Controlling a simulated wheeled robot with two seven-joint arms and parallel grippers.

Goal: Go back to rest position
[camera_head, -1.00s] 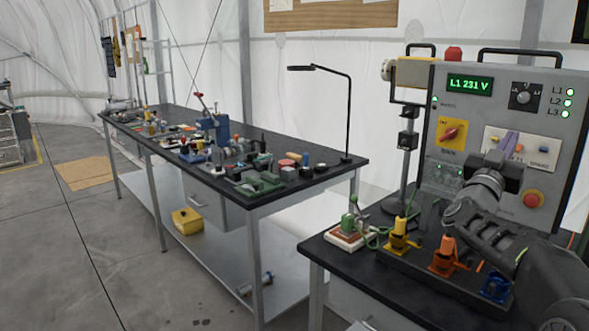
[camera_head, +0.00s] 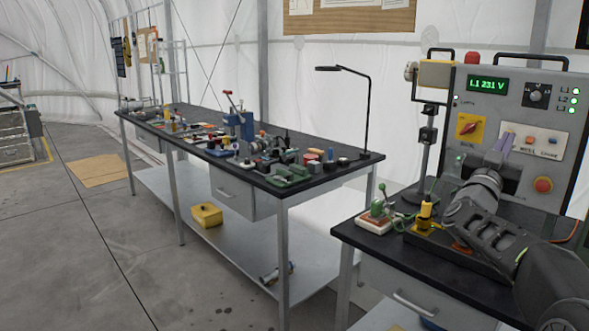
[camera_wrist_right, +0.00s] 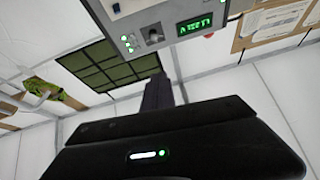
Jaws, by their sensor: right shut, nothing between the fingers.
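My right gripper (camera_head: 503,147) is in front of the grey control panel (camera_head: 465,125) in the head view, fingers together and pointing up. Nothing is held. My right arm comes in from the lower right and covers part of the bench and the panel's lower part. In the right wrist view the closed fingers (camera_wrist_right: 158,92) stick up past the dark gripper body, with the panel (camera_wrist_right: 135,22) above them. Whether the fingers touch the panel cannot be told from the head view. My left gripper is not in view.
A long cluttered workbench (camera_head: 325,178) stands left, with a desk lamp (camera_head: 368,115). Floor at left is open.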

